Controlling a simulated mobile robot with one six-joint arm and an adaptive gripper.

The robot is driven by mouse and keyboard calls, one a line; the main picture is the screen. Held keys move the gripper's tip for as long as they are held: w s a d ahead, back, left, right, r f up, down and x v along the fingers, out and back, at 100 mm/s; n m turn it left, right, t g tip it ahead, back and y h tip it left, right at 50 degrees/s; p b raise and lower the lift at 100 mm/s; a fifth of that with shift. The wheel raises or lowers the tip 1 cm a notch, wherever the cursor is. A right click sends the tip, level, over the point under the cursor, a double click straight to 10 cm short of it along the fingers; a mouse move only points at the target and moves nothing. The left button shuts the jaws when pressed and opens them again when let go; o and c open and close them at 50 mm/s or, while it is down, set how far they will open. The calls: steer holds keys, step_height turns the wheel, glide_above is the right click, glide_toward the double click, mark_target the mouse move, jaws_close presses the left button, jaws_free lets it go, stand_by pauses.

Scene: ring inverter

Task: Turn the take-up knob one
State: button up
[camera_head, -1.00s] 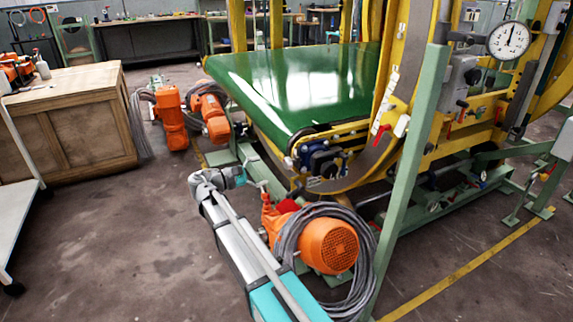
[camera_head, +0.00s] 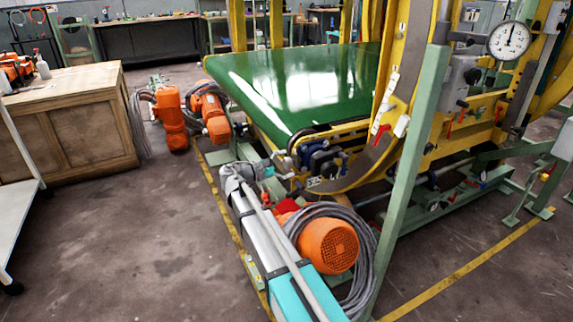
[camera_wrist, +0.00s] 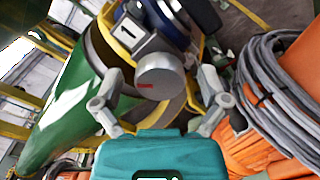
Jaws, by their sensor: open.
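The take-up knob one (camera_wrist: 160,76) is a grey round knob with a small red mark on its face. It shows in the wrist view below a plate marked "1" (camera_wrist: 128,31). My gripper (camera_wrist: 161,84) is open, with one finger on each side of the knob. Gaps show between the knob and both fingers, and I see no contact. In the head view my arm reaches to the near corner of the machine by the green belt (camera_head: 300,85). The fingers and the knob are too small or hidden to make out there.
An orange motor (camera_head: 328,245) with coiled grey cable (camera_head: 365,262) stands close to the right of my arm. A green post (camera_head: 412,170) rises further right. More orange motors (camera_head: 172,118) stand to the left.

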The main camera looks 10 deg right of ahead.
steer(key=c, duration=1.2)
steer(key=shift+o, duration=0.2)
steer(key=shift+m, duration=0.3)
steer(key=shift+m, duration=2.3)
steer(key=o, duration=1.2)
steer(key=shift+c, duration=0.2)
